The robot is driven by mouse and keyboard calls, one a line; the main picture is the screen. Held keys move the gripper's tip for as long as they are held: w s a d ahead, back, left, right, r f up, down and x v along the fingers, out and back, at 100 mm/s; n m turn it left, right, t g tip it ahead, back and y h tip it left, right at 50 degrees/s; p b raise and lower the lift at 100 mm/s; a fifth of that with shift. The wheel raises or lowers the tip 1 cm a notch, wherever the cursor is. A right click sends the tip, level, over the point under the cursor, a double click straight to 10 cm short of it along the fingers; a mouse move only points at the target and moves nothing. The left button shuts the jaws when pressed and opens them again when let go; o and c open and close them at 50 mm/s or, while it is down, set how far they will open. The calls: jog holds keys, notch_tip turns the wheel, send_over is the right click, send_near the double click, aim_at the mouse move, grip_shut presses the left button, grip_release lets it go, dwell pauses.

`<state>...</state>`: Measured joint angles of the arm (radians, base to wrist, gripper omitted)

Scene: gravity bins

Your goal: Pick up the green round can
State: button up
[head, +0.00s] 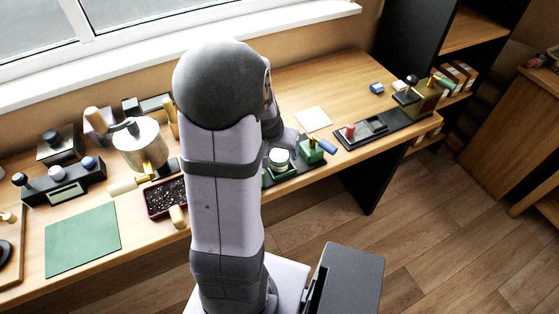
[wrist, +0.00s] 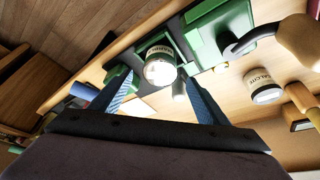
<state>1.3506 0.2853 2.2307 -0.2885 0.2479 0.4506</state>
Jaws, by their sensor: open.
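A round can (wrist: 160,66) with a pale lid and a dark green, lettered side is in the upper middle of the wrist view. My gripper (wrist: 156,82) is open, with one finger on either side of the can's near end in the picture. Whether the fingers touch it, I cannot tell. In the head view the can (head: 279,157) stands on a dark tray on the bench, just right of my arm. My arm hides most of the gripper there.
Another pale-lidded, lettered can (wrist: 264,87) and a rounded tan knob on a dark curved bar (wrist: 245,42) lie to the right in the wrist view. A black tray (head: 362,133) stands farther right.

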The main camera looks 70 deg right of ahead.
aim_at(280, 155)
jog(key=shift+x, duration=2.6)
jog(key=shift+a, duration=0.1)
jog(key=c, duration=1.7)
jog(key=shift+r, duration=0.15)
jog(key=shift+c, duration=0.2)
